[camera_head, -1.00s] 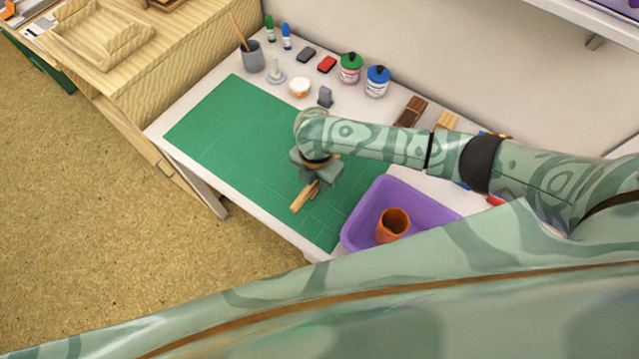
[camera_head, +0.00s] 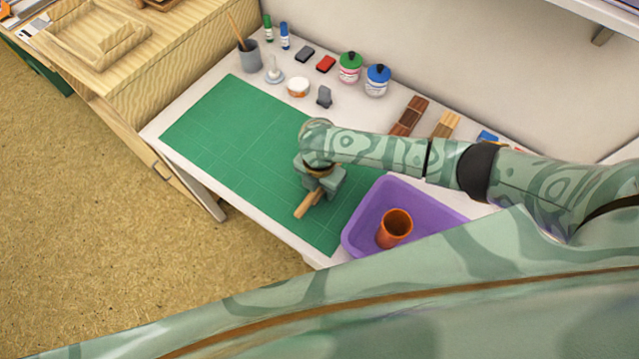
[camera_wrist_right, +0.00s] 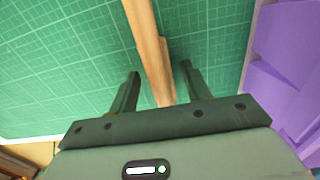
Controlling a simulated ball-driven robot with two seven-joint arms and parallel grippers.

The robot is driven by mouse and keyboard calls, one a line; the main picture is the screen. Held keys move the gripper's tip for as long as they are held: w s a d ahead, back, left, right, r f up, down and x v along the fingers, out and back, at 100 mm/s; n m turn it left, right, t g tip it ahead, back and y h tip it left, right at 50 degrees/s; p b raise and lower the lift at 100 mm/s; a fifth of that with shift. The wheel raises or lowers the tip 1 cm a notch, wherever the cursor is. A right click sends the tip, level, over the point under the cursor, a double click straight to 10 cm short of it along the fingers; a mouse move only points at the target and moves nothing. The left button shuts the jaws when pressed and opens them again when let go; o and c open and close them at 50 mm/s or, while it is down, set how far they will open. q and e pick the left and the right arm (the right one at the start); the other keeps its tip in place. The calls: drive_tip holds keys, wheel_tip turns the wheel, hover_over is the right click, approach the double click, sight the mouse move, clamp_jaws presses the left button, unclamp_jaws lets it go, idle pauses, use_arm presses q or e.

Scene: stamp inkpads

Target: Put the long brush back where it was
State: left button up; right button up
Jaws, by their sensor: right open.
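A long, light wooden piece (camera_head: 308,203) lies on or just above the green cutting mat (camera_head: 230,130); I cannot tell which, nor whether it is the long brush. In the right wrist view this wooden piece (camera_wrist_right: 149,45) runs between the fingers of my right gripper (camera_wrist_right: 160,70). That gripper is open, with a gap on each side of the wood. In the head view my right gripper (camera_head: 322,187) hides its far part. A thin wooden stick (camera_head: 237,30), possibly a brush handle, stands tilted in a grey cup (camera_head: 250,54) at the back left. My left gripper is out of view.
A purple bin (camera_head: 435,208) with an orange cup (camera_head: 395,228) inside stands right of the mat. Paint jars (camera_head: 377,80), inkpads (camera_head: 326,64) and a white pot (camera_head: 298,87) line the back. The mat's left half is clear.

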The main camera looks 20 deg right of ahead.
wheel_tip(320, 180, up, 12)
drive_tip(key=p, duration=0.5)
idle(0.3)
